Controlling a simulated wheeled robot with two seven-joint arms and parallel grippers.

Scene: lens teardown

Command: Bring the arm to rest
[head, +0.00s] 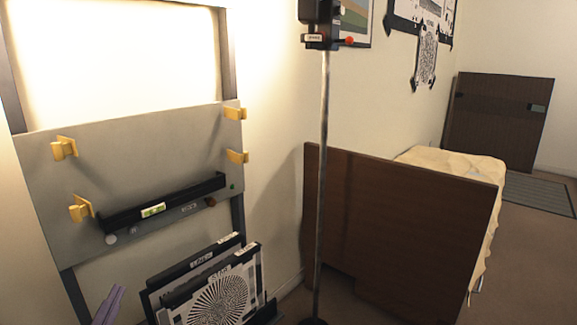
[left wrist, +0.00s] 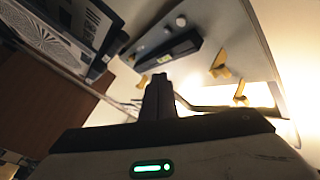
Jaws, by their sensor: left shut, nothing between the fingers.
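My left gripper (head: 110,302) shows only as narrow purplish fingertips at the bottom left edge of the head view. In the left wrist view its dark fingers (left wrist: 158,92) are together, with nothing between them. The gripper is in front of and below the grey panel (head: 120,150) and left of the test chart boards, apart from both as far as I can see. My right gripper is in neither view.
The panel carries yellow clips (head: 64,148) and a black ledge (head: 165,202). Chart boards (head: 215,300) stand low beside it. A metal pole (head: 322,190) and a brown board (head: 400,225) stand to the right, before a cloth-covered block (head: 450,164).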

